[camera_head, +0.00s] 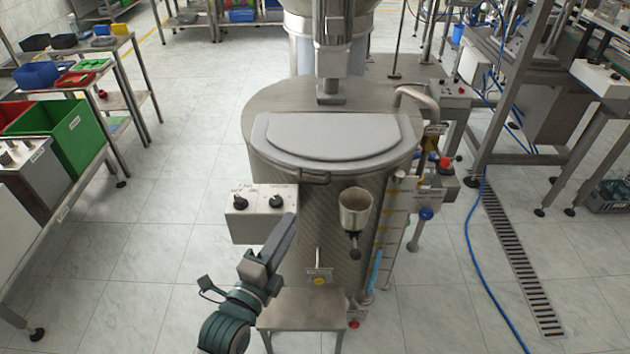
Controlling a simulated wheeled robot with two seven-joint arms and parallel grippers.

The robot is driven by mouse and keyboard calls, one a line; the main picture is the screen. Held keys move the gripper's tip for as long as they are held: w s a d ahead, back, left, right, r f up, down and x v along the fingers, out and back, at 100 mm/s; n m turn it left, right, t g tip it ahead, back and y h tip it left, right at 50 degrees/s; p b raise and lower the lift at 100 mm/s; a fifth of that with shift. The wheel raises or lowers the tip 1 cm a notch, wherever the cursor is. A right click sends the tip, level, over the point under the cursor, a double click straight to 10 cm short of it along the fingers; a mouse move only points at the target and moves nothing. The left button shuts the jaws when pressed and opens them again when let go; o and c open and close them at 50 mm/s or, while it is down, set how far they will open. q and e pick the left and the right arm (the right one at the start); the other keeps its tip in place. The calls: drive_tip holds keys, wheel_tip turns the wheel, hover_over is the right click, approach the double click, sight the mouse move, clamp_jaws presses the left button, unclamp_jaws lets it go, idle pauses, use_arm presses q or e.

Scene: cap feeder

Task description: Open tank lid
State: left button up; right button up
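The steel tank (340,215) stands upright in the middle of the head view. Its grey lid (333,136) lies flat and closed on the front part of the tank top. A small dark bar handle (313,179) sits at the lid's front edge. My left gripper (287,222) comes up from the lower left, in front of the tank's left side and below the handle, apart from it. Its fingers show as one narrow dark shape, so I cannot tell if they are open. Nothing visible is held in it. My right gripper is out of view.
A white control box (260,212) with two black knobs is close to my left gripper. A metal funnel cup (355,208) sticks out from the tank front. A steel step (302,310) stands below. A bent pipe (418,100) rises right of the lid.

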sight(315, 183)
use_arm(q)
drive_tip(key=shift+p+x, duration=1.85)
drive_tip(key=shift+x, duration=6.05)
drive_tip(key=shift+f, duration=0.1)
drive_tip(key=shift+c, duration=0.3)
clamp_jaws()
